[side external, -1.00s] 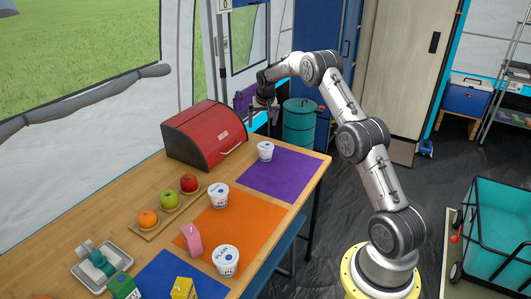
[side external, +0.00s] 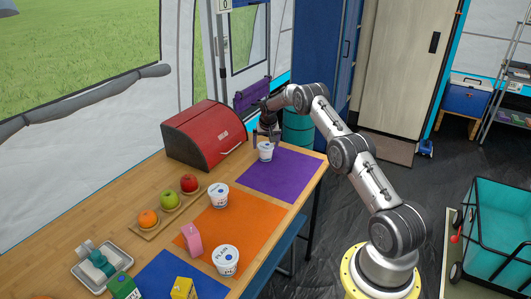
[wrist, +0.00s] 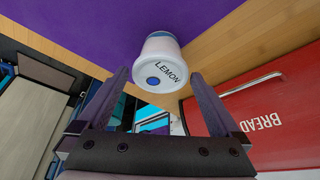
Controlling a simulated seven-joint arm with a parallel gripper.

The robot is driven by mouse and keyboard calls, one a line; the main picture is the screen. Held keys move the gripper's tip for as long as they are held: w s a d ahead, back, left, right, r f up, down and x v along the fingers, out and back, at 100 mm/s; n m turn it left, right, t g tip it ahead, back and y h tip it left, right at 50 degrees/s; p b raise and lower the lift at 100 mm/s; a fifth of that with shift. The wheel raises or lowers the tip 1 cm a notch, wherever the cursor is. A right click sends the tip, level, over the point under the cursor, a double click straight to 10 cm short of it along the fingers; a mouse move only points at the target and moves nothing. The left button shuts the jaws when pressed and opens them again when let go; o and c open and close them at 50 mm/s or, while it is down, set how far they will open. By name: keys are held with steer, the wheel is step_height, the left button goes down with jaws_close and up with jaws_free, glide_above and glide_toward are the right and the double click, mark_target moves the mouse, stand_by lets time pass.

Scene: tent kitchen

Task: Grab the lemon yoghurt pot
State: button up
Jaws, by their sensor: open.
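The lemon yoghurt pot (side external: 266,152) is white with a blue dot and stands on the purple mat (side external: 282,178) near its far left corner. In the wrist view its lid reads LEMON (wrist: 160,62). My gripper (side external: 266,138) is open just above and around the top of the pot. In the wrist view my two fingers (wrist: 160,88) point toward the pot, one on each side of it, with a gap between them. Whether a finger touches the pot I cannot tell.
A red bread box (side external: 204,134) stands close to the left of the pot. Two more white pots, one in the middle (side external: 218,195) and one marked PLAIN (side external: 226,260), stand on the orange mat (side external: 232,222). A fruit board (side external: 150,234) lies left. The purple mat's right part is clear.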

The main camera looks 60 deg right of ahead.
steer(key=shift+x, duration=1.4)
steer(key=c, duration=1.2)
